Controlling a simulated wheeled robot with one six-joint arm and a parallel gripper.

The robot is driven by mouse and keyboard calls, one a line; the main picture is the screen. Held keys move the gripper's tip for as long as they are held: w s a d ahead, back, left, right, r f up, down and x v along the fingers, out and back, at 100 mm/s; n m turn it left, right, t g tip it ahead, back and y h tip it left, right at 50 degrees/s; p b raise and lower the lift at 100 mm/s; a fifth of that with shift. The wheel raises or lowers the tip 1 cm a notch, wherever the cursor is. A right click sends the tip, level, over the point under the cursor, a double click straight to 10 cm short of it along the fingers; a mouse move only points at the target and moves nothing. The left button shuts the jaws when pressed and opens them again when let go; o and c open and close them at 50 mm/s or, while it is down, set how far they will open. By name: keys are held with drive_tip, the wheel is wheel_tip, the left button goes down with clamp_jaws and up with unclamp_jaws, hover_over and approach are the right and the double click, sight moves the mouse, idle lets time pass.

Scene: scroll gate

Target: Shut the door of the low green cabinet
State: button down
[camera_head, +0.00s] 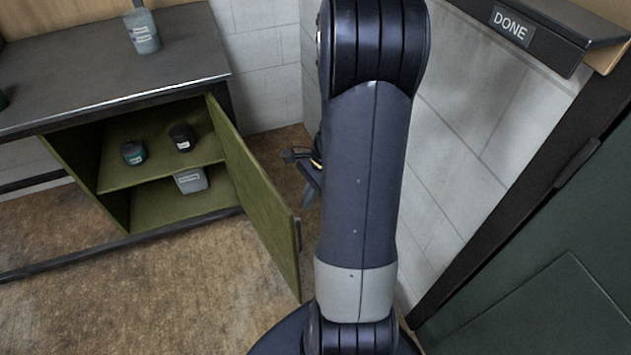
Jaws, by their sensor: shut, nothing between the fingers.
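The low green cabinet (63,150) stands under a dark bench top at the left, its inside in view. Its green door (262,200) is hinged at the right side and stands wide open, swung out toward me. A dark handle (298,232) shows at the door's free edge. My gripper (307,190) is partly hidden behind my arm, to the right of the door and beyond its free edge. It is shut and holds nothing. I cannot tell whether it touches the door.
Jars (182,138) and a grey container (191,180) stand on the cabinet's shelves. A grey bottle (143,32) stands on the bench top (90,70). A white block wall (470,130) and a dark green door (560,270) close off the right. The brown floor (130,290) in front is clear.

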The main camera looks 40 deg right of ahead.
drive_tip(key=shift+w+a+r, duration=0.1)
drive_tip(key=shift+a+r, duration=0.1)
drive_tip(key=shift+a, duration=1.7)
